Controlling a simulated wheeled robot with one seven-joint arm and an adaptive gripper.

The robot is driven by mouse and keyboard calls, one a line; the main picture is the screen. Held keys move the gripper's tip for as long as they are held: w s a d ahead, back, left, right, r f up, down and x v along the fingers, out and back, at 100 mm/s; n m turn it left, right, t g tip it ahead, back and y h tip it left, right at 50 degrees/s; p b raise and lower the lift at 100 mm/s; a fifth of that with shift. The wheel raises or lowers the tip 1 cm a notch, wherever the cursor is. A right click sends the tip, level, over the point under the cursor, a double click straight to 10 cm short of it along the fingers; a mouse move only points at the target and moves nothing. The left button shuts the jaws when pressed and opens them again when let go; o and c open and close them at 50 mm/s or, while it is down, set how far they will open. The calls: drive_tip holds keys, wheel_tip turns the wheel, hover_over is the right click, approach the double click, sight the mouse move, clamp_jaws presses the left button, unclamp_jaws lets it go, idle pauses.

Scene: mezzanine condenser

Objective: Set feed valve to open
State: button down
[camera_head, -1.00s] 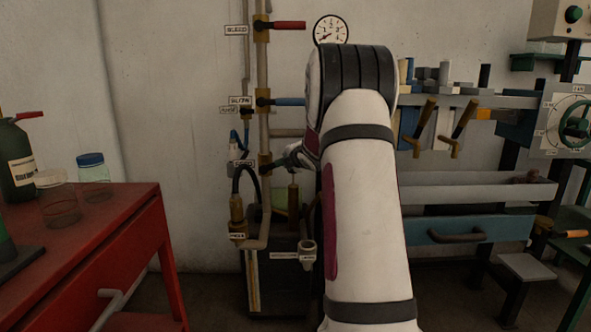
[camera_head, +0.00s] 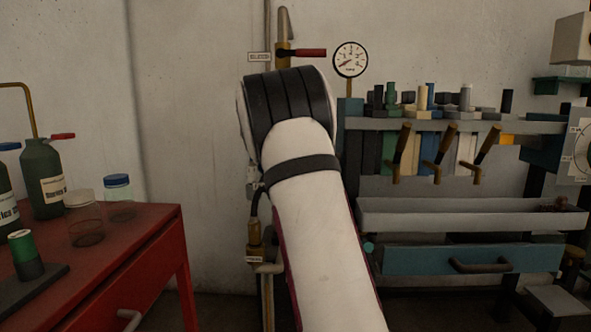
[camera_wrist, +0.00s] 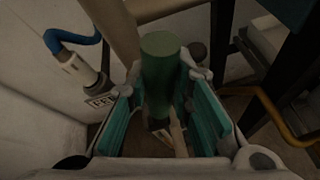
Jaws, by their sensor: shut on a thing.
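In the wrist view, my gripper (camera_wrist: 160,105) has its teal pads on both sides of a green cylindrical handle (camera_wrist: 162,62) and is shut on it. The handle points up toward the camera; its lower end is partly hidden between the fingers. A label beginning "FEE" (camera_wrist: 101,102) is just left of it, beside a pale fitting (camera_wrist: 80,68) with a blue hose (camera_wrist: 62,37). I take the green handle to be the feed valve's. In the head view my own arm hides the gripper, that handle and most of the pipework.
A red valve lever (camera_head: 311,53) and a gauge (camera_head: 350,59) are on the wall above my arm. A red bench (camera_head: 125,255) with bottles and jars stands left. A tool rack (camera_head: 440,125) and a blue drawer (camera_head: 425,259) are right. Bare wall lies between bench and pipes.

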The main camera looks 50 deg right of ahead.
drive_tip(key=shift+w+a+r+n, duration=0.2)
drive_tip(key=shift+w+a+n, duration=0.3)
drive_tip(key=shift+w, duration=0.1)
drive_tip(key=c, duration=1.4)
unclamp_jaws()
drive_tip(key=shift+f, duration=0.1)
drive_tip(key=shift+d, duration=0.1)
drive_tip(key=v, duration=1.2)
drive_tip(key=shift+w+a+f, duration=0.1)
drive_tip(key=shift+w+a, duration=0.05)
drive_tip(key=shift+a, duration=0.05)
